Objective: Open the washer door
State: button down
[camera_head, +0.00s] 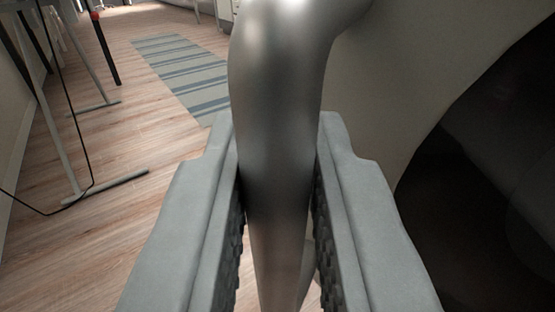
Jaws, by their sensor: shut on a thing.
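A thick, curved metal handle (279,95) runs down the middle of the view. My gripper (279,175) is shut on the handle, with one grey finger on each side of it. The handle bends to the right at the top, towards a pale beige surface (392,85), which looks like the washer door's front. A large dark rounded area (490,180), perhaps the door's glass or opening, fills the right side. The handle's lower end is hidden between my fingers and by the frame edge. I cannot tell whether the door is ajar.
Wood floor (125,230) lies open at left. A grey-blue striped rug (180,70) lies further back. A metal table-like frame with legs (75,165) and a hanging black cable (90,160) stand at far left. A white cabinet (224,12) shows at the back.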

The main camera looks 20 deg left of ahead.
jog(key=c, duration=1.4)
grip_release()
jog(key=shift+c, duration=0.2)
jog(key=v, duration=1.7)
jog(key=shift+s, duration=0.2)
jog(key=shift+d, duration=0.1)
